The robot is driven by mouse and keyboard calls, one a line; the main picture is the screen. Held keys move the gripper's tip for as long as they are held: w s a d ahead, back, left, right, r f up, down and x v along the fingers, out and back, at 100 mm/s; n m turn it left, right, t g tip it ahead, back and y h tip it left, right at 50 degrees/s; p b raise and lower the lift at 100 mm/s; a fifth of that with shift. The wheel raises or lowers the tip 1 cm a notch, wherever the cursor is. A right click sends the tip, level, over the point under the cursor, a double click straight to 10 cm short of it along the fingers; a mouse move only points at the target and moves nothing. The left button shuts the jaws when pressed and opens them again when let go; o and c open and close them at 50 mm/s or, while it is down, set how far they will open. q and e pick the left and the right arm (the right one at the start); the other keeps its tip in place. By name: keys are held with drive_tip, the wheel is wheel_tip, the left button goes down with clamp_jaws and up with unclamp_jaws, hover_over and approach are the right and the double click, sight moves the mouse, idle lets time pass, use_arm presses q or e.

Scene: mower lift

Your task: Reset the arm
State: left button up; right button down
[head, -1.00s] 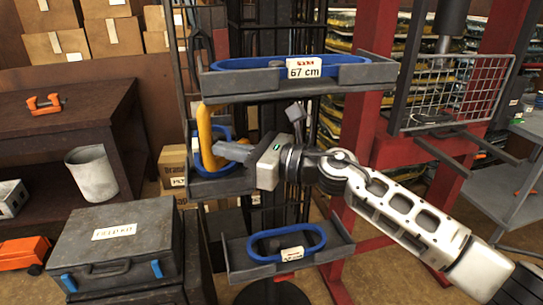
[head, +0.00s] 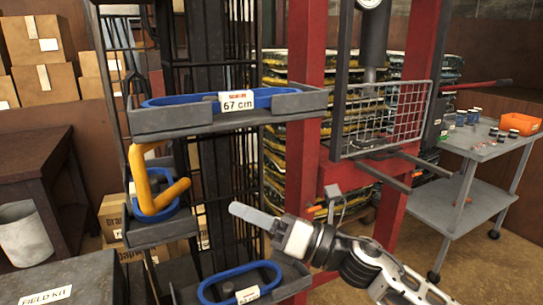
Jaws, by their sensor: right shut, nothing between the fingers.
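My right gripper (head: 250,218) comes in from the lower right in the head view. Its fingers are together and nothing is between them. It is in front of the dark rack, above the lowest tray (head: 292,282) and right of a yellow hooked piece (head: 152,185), apart from it. The yellow piece stands at the middle tray (head: 160,232), by a blue loop. The top tray (head: 160,121) holds a blue loop and carries a "67 cm" label (head: 237,101). My left gripper is not in view.
A red press frame (head: 308,150) with a wire guard (head: 385,118) stands right of the rack. A grey cart (head: 470,195) with small jars is at the far right. A grey case labelled "FIELD KIT" (head: 90,285) and a bucket (head: 22,235) are at lower left.

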drive_tip(key=s+d+f+m+t+h, duration=0.2)
drive_tip(key=d+f+m+t+h, duration=0.55)
drive_tip(key=m, duration=0.75)
drive_tip(key=s+d+f+m+t+h, duration=0.4)
drive_tip(key=f+m, duration=0.6)
drive_tip(key=m, duration=0.5)
drive_tip(key=s+d+f+m+g+h, duration=0.2)
drive_tip(key=s+d+f+m+g, duration=0.1)
drive_tip(key=s+f+m, duration=0.2)
drive_tip(key=s+d+f+m+g+h, duration=0.3)
drive_tip(key=s+d+f+m+g, duration=0.1)
drive_tip(key=s+f+m, duration=0.2)
wheel_tip(320, 180, down, 3)
drive_tip(key=shift+s+d+r, duration=0.15)
drive_tip(key=shift+s+d, duration=0.15)
drive_tip(key=shift+s, duration=0.4)
